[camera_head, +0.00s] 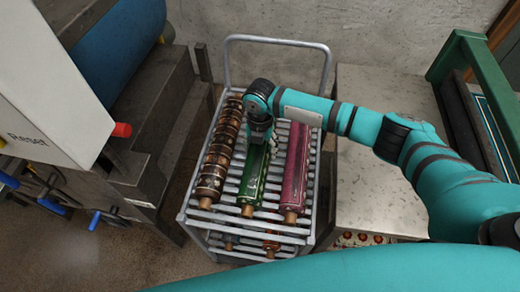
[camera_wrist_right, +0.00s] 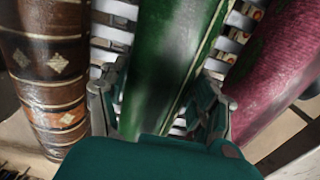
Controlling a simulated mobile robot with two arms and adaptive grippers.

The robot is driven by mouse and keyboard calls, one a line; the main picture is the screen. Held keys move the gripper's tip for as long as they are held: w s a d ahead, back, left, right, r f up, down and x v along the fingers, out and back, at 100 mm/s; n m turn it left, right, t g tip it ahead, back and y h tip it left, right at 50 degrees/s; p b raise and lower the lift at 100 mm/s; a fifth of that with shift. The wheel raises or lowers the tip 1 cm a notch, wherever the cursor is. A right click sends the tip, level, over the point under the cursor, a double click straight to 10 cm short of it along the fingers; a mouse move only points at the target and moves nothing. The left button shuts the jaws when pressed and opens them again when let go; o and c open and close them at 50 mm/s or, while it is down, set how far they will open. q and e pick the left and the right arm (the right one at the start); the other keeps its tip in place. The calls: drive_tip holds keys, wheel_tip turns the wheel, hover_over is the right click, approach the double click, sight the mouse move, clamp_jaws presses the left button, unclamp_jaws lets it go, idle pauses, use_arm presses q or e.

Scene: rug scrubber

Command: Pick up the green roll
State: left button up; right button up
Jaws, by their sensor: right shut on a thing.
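The green roll (camera_head: 252,181) lies lengthwise on the slatted cart (camera_head: 230,219), between a brown patterned roll (camera_head: 217,155) and a magenta roll (camera_head: 296,170). My right gripper (camera_head: 258,140) points down over the upper part of the green roll and hides its far end. In the right wrist view, the two fingers of my right gripper (camera_wrist_right: 160,110) sit on either side of the green roll (camera_wrist_right: 165,60), shut on it. The brown roll (camera_wrist_right: 48,70) and the magenta roll (camera_wrist_right: 275,70) flank it there. I cannot tell whether the green roll touches the slats. My left gripper is not in view.
The cart's grey handle (camera_head: 278,41) rises behind the rolls. A machine with a white panel (camera_head: 40,90) and a red knob (camera_head: 121,130) stands close on the left. A metal table (camera_head: 380,195) and a green frame (camera_head: 470,60) stand on the right.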

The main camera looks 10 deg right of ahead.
drive_tip(key=c, duration=0.9)
drive_tip(key=shift+w+r, duration=0.15)
